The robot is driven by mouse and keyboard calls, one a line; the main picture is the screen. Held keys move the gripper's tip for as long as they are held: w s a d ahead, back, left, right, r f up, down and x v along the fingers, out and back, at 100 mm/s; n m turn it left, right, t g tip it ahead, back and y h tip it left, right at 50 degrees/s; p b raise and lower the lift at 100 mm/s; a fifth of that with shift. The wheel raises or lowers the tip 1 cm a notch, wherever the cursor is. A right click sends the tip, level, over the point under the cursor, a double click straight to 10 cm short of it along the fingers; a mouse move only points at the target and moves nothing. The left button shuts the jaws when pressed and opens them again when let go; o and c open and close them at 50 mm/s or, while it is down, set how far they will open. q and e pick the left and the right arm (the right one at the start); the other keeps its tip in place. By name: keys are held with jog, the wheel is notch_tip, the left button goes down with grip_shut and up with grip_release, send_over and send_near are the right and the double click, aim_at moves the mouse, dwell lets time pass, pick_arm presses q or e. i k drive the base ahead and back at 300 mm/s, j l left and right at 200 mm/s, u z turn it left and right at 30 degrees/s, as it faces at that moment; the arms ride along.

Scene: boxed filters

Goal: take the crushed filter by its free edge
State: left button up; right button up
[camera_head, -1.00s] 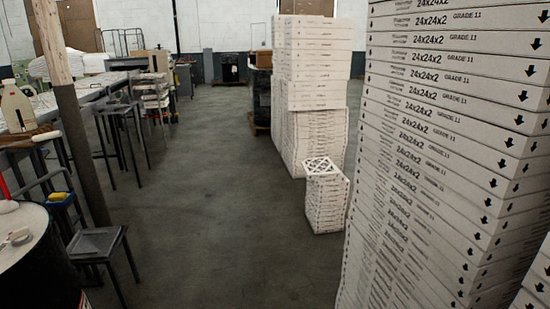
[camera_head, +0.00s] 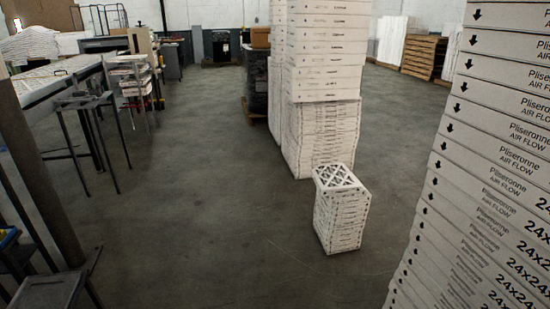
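Boxed filters stand in stacks on the floor. A short stack of small filters (camera_head: 341,215) stands alone near the middle, with a lattice-faced filter (camera_head: 337,178) lying on top. Behind it a tall stack (camera_head: 326,70) of white boxes rises past the top edge, and its lower boxes (camera_head: 322,135) look uneven and bulging. A large stack (camera_head: 490,170) marked 24x24x2 leans in at the right. I cannot tell which filter is the crushed one. Neither of my grippers is in view.
Grey floor (camera_head: 200,220) is open between the stacks and the left side. A dark post (camera_head: 38,170), a work table (camera_head: 50,85) and metal stools (camera_head: 90,120) stand at the left. Wooden pallets with boxes (camera_head: 424,57) stand at the back right.

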aim_at(331, 180)
jog(key=i+j+z, duration=0.15)
jog(key=i+z, duration=0.2)
jog(key=i, duration=0.15)
jog(key=i+j+z, duration=0.35)
jog(key=i, duration=0.15)
jog(key=i+j, duration=0.1)
jog(key=i, duration=0.4)
jog(key=i+j+z, duration=0.1)
jog(key=i, duration=0.35)
jog(key=i+j, duration=0.15)
jog(key=i, duration=0.35)
jog(key=z, duration=0.05)
